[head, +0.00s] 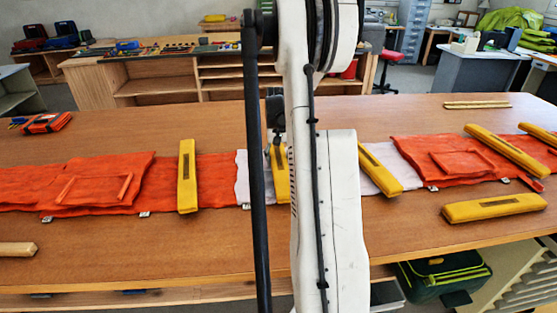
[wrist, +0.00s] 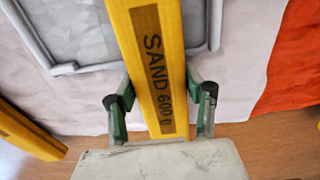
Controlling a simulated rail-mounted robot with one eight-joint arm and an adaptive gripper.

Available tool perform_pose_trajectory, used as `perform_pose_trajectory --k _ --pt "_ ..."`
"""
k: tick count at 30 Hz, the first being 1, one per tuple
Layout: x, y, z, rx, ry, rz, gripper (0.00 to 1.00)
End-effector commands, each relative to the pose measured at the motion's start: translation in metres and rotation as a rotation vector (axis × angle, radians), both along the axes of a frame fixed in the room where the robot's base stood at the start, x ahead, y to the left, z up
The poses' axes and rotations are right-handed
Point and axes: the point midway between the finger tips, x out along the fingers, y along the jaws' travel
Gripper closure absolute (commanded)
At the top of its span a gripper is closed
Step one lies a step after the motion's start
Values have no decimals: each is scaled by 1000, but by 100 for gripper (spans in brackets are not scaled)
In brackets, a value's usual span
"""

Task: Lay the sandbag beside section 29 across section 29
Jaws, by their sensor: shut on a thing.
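My gripper (wrist: 160,98) is shut on a yellow sandbag (wrist: 157,60) marked "SAND 600 g", with a green-padded finger on each side. In the head view my gripper (head: 276,128) and the held sandbag (head: 279,170) are partly behind my arm. The sandbag is over the white part of the long orange and white strip; whether it touches the cloth is unclear. Small tags show along the strip's front edge, too small to read, so I cannot tell which section is 29.
Other yellow sandbags lie across the strip at left (head: 187,175), right of my arm (head: 380,168) and farther right (head: 507,150). One lies on the bare table in front (head: 495,207). A wooden bar (head: 18,249) lies front left. The table's back is mostly clear.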

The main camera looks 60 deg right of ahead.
Motion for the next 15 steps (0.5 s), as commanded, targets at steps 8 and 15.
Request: perform_pose_trajectory --k 8,15 --pt "0 0 0 0 0 0 51" --pt "0 0 0 0 0 0 32"
